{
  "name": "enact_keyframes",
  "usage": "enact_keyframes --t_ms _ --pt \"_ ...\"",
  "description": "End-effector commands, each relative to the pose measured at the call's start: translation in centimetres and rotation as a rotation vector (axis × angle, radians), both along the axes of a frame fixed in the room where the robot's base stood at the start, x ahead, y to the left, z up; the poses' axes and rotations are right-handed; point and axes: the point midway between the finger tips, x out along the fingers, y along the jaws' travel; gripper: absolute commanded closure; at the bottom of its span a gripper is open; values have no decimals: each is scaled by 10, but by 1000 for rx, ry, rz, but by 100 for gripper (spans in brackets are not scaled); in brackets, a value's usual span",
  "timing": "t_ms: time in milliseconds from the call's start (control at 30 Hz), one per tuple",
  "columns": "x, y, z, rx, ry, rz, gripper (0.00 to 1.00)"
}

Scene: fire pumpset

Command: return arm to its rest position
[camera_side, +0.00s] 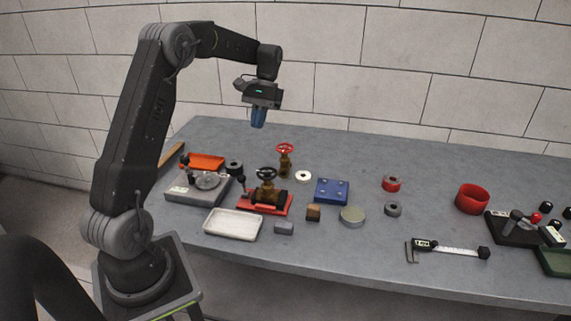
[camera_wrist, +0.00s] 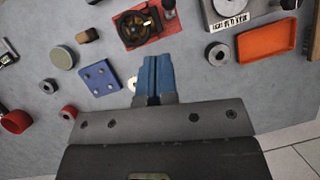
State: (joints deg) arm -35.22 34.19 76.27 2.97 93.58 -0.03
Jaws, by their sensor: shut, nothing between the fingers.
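My gripper (camera_side: 258,118) hangs over the back of the grey workbench (camera_side: 330,265), well above its surface, pointing down. Its blue fingers are closed together with nothing between them, as the wrist view (camera_wrist: 158,60) also shows. My arm is raised and bent over the bench. Below the gripper stand a brass valve with a red handwheel (camera_side: 285,160) and a pump-like part with a dark handwheel (camera_side: 267,190) on a red base. In the wrist view the fingers hide part of a white ring (camera_wrist: 132,84).
A white tray (camera_side: 233,224), a blue block (camera_side: 332,191), an orange tray (camera_side: 206,161) and a grey scale-like device (camera_side: 197,190) lie nearby. A red cup (camera_side: 473,199), a caliper (camera_side: 452,249) and a dark fixture (camera_side: 517,229) are farther right. A block wall is behind; bare bench lies along the front.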

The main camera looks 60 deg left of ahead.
Motion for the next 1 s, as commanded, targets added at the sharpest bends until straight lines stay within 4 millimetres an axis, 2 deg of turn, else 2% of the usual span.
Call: enact_keyframes --t_ms 33,200,433,567,700,833,1000 --pt "-1 -17 14 20 -35 -30 100" --pt "-15 -81 54 96 -184 -146 100" --pt "-58 -163 87 173 -409 -302 100" --pt "-91 -203 93 203 -543 -387 100" --pt "-129 -236 90 222 -687 -471 100" --pt "-157 -257 81 228 -798 -528 100" --pt "-177 -269 71 228 -882 -569 100"
